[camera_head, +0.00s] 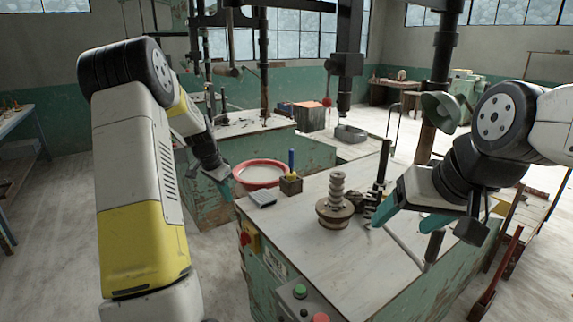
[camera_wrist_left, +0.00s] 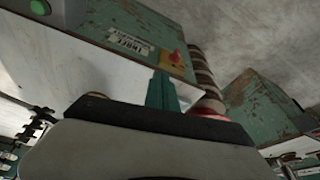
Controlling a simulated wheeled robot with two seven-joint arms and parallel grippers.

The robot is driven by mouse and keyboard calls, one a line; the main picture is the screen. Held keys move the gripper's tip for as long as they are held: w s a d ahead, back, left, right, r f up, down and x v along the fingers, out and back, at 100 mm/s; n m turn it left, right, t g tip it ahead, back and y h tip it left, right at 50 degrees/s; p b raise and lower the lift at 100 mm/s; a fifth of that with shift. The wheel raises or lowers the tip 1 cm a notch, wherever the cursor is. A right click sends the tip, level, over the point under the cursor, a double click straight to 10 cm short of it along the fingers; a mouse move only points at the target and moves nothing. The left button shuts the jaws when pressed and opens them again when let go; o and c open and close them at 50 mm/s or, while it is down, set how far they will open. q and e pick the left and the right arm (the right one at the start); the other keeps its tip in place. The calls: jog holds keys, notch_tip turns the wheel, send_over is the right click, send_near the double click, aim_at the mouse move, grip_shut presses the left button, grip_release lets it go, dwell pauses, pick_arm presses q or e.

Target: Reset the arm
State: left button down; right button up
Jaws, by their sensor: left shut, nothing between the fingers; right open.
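My left gripper (camera_head: 223,172) points downward just left of the red-rimmed round basin, in the head view. Its teal fingers are together with nothing between them; they also show shut in the left wrist view (camera_wrist_left: 162,92). My right gripper (camera_head: 408,217) is above the right part of the worktable (camera_head: 330,262), its teal fingers spread apart and empty.
The red-rimmed basin (camera_head: 282,163) is behind the table's left edge. A small block holding a blue-handled tool (camera_head: 291,185) and a small grey box (camera_head: 262,197) lie near that edge. Machine columns stand behind. The table's front middle is clear.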

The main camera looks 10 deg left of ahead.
pick_arm(q)
jog(key=s+d+r+n+t, duration=0.1)
jog(key=s+d+r, duration=0.4)
jog(key=s+r, duration=0.15)
jog(key=s+d+r+n, duration=0.1)
jog(key=s+d+r, duration=0.3)
jog(key=s+r, duration=0.3)
jog(key=s+d+r+n+t, duration=0.1)
jog(key=s+d+r+n, duration=0.1)
jog(key=s, duration=0.7)
jog(key=s+d+r+n+t, duration=0.1)
jog(key=s+d, duration=0.4)
jog(key=s, duration=0.5)
jog(key=shift+s+r+n, duration=0.25)
jog(key=shift+r+n, duration=0.4)
jog(key=shift+n, duration=0.05)
